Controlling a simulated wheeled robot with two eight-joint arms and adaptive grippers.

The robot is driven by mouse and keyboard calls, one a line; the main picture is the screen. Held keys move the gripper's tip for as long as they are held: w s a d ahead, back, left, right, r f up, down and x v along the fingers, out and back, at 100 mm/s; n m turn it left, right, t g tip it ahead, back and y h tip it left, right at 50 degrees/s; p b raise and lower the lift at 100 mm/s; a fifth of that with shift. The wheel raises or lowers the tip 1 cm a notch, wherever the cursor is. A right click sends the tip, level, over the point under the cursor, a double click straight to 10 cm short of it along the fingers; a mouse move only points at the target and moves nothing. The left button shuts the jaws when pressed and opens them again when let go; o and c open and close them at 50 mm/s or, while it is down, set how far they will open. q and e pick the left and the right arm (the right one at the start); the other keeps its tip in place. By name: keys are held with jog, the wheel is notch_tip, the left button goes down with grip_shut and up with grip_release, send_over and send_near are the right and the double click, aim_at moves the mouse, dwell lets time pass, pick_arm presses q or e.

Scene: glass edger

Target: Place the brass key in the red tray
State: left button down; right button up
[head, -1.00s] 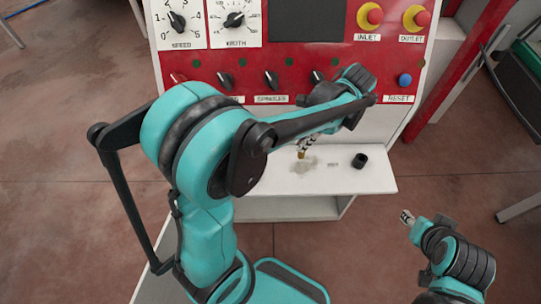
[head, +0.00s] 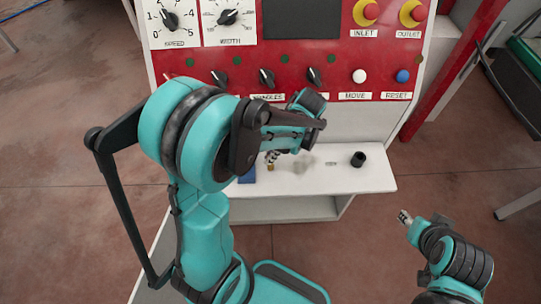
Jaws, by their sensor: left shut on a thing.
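My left gripper (head: 271,158) is over the white shelf of the machine, partly behind my own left arm. It is shut on a small brass-coloured piece, the brass key (head: 270,167), of which only a bit shows below the fingertips. Whether the key touches the shelf I cannot tell. No red tray shows; my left arm hides the left part of the shelf. My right gripper (head: 405,217) is at the lower right, in front of the shelf and away from it; its finger gap is too small to judge.
On the shelf (head: 375,181), a blue object (head: 248,176) shows partly beside my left arm. A black cylinder (head: 358,160) stands at the right, and a small grey flat mark or piece (head: 331,164) lies left of it. The red control panel (head: 300,82) rises behind.

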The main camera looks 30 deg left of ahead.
pick_arm(q)
jog(key=shift+f, duration=0.15)
jog(key=c, duration=1.6)
grip_release()
jog(key=shift+c, duration=0.2)
